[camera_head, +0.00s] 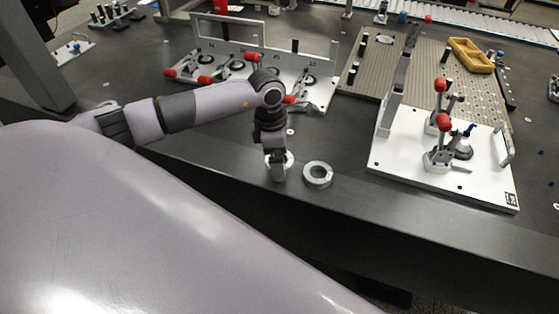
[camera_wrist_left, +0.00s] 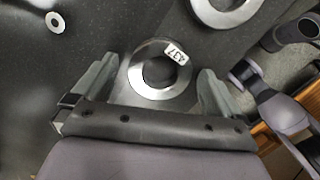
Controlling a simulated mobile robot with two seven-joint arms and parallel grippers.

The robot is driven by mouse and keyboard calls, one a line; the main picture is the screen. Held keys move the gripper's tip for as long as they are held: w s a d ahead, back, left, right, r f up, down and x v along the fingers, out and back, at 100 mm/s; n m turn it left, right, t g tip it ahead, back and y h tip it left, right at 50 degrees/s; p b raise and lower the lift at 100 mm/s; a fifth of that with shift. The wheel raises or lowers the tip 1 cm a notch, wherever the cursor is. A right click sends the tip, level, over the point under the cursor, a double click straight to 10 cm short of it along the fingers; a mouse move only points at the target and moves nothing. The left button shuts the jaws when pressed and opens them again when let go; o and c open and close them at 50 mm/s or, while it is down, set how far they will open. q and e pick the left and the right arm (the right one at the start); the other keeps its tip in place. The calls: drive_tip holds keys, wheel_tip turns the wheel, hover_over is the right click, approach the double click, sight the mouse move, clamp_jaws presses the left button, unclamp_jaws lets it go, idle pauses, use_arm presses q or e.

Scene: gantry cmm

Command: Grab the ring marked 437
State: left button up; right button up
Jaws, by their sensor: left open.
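The ring marked 437 (camera_wrist_left: 136,78) is a flat grey metal ring with a white label, lying on the dark table. In the left wrist view it sits between the two spread fingers of my left gripper (camera_wrist_left: 157,74), with a gap on each side. In the head view my left gripper (camera_head: 278,174) points down over this ring (camera_head: 289,159) and partly hides it. A second, similar ring (camera_head: 318,182) lies just to the right; it also shows at the top of the left wrist view (camera_wrist_left: 221,20), with no readable label. My right gripper is not in view.
A white plate with red-tipped clamps (camera_head: 415,165) stands to the right, and a white fixture with several red-handled clamps (camera_head: 270,63) stands behind my arm. The table's front edge runs close to the rings.

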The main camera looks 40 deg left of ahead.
use_arm(q)
drive_tip(key=c, duration=1.4)
drive_tip(key=shift+r, duration=0.1)
drive_tip(key=shift+w, duration=0.1)
